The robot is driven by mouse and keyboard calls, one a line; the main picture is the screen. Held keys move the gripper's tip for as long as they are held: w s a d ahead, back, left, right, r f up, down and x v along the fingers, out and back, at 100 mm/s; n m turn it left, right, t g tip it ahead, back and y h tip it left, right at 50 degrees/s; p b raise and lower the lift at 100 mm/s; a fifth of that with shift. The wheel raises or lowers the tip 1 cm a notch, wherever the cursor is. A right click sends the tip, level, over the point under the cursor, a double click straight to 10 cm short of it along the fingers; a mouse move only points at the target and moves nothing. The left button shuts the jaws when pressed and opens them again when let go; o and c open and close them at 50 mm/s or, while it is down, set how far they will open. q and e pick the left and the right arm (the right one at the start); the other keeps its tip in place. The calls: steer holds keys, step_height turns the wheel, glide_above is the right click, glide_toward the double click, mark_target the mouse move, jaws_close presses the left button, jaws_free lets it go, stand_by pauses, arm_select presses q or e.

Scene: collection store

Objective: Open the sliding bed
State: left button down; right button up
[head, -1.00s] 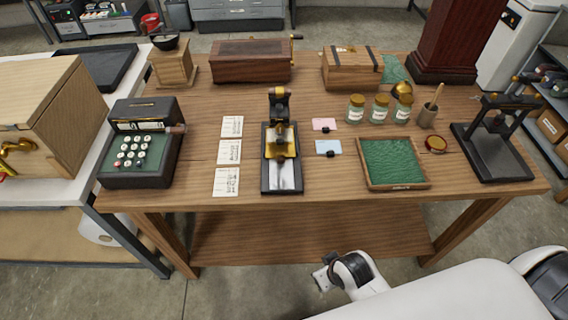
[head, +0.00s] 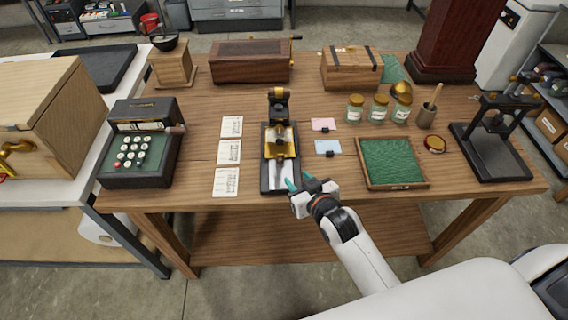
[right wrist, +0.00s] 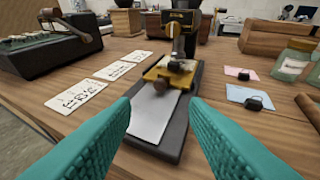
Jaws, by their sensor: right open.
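The device with the sliding bed stands at the middle of the wooden table, with a black base (head: 267,182), a dark upright column and a brass-coloured part over a pale bed plate. In the right wrist view the pale bed (right wrist: 157,118) lies flat along the black base, with the brass carriage (right wrist: 172,71) and a round dark knob above its far part. My right gripper (head: 293,183) is at the front right end of the base. In the right wrist view its teal fingers (right wrist: 160,125) are spread apart on either side of the bed, with nothing between them. My left gripper is not in view.
Several paper cards (head: 228,152) lie left of the device. Pink and blue cards (head: 328,147) with black clips lie to its right, then a green-lined tray (head: 393,162). A black register (head: 141,145) stands at the left. Glass jars (head: 379,109) stand behind the tray.

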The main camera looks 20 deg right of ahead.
mark_target(281, 162)
steer(key=x, duration=1)
steer(key=shift+f, duration=0.1)
jaws_close()
